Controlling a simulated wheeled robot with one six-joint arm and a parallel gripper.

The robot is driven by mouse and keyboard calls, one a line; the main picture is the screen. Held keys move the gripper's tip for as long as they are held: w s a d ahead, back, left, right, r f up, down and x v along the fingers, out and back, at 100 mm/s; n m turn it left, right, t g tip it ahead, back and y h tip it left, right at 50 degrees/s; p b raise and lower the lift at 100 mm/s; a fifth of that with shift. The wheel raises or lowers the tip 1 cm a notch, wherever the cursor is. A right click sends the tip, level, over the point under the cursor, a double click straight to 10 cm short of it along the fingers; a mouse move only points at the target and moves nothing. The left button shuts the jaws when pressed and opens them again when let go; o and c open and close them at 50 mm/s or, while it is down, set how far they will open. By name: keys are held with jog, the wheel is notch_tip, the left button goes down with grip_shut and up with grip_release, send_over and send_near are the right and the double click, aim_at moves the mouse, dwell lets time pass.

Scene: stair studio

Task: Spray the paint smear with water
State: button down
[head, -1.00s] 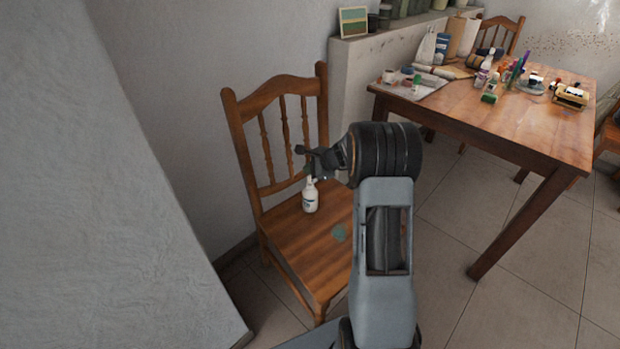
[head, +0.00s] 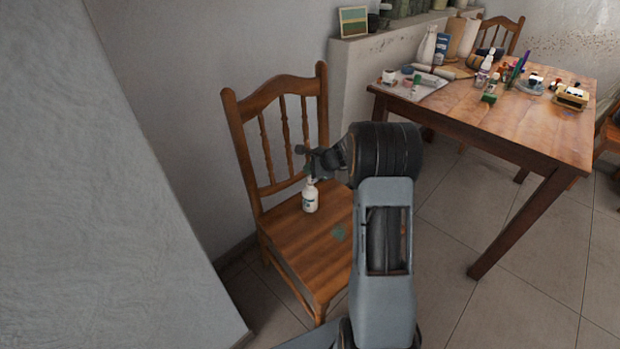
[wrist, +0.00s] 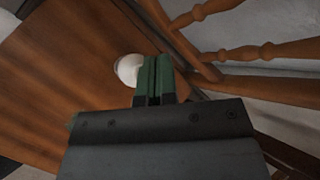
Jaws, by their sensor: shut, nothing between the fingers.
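A white spray bottle (head: 310,199) stands upright on the seat of a wooden chair (head: 300,248). Its top is partly hidden behind my gripper (head: 306,160) in the head view. The paint smear (head: 339,232) is a small grey-green patch on the seat, to the right of and nearer than the bottle. In the wrist view my green gripper fingers (wrist: 153,75) are together and hold nothing. Part of the white bottle (wrist: 128,68) shows just left of the fingers, its rest hidden behind them. I cannot tell whether the fingers touch it.
The chair's spindled back (head: 281,130) rises behind the bottle, close to my gripper. A pale wall (head: 150,170) stands at the left. A wooden table (head: 500,115) with paints, brushes and bottles is at the right. Tiled floor (head: 520,270) is open beneath and in front of it.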

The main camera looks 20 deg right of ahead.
dwell(0.4)
jog(key=shift+f+b, duration=0.45)
jog(key=shift+b, duration=0.05)
jog(key=shift+f+b, duration=0.4)
jog(key=shift+f, duration=0.1)
dwell(0.5)
jog(key=shift+r, duration=0.1)
jog(key=shift+r+p, duration=0.7)
jog(key=shift+r, duration=0.2)
jog(key=shift+r+p, duration=2.3)
jog(key=shift+r, duration=0.65)
dwell(0.3)
